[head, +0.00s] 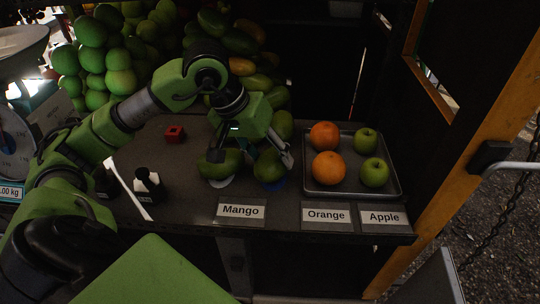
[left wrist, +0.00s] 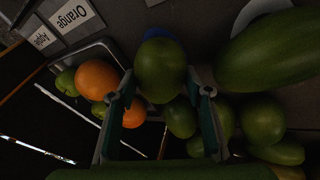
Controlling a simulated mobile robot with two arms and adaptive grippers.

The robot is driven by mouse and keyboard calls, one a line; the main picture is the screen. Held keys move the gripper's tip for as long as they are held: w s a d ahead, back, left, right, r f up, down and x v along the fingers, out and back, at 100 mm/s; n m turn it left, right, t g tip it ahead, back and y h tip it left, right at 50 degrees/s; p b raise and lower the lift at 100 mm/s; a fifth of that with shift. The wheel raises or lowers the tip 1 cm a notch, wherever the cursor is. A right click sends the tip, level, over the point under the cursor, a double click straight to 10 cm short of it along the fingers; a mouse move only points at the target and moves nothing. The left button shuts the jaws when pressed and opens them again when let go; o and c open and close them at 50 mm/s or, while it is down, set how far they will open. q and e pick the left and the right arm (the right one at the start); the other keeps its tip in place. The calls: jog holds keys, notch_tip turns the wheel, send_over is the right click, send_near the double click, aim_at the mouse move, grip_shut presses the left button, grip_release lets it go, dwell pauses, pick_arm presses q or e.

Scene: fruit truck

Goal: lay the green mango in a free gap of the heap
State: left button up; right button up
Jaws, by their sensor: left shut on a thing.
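The green mango (head: 269,169) is at the front of the counter, over a blue disc (head: 281,184). My left gripper (head: 268,157) comes down on it from above, with its fingers shut on its sides. In the left wrist view the mango (left wrist: 160,68) sits between the two fingertips (left wrist: 163,88). I cannot tell whether it touches the disc. The heap of mangoes (head: 235,42) lies behind the gripper, and its front end (head: 283,125) reaches close behind the held mango. My arm hides part of the heap, so its gaps do not show clearly. My right gripper is not in view.
Another large green fruit (head: 222,163) lies on a white disc just left. A tray (head: 350,190) with oranges and apples stands close on the right. A red block (head: 175,134), a black-and-white object (head: 147,181) and a scale (head: 12,140) are further left. Labels line the front edge.

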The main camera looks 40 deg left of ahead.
pick_arm(q)
jog(key=shift+f+b, duration=0.25)
jog(key=shift+b, duration=0.05)
dwell(0.4)
jog(key=o, duration=0.9)
jog(key=shift+r+p, duration=1.9)
jog(key=shift+r, duration=1.15)
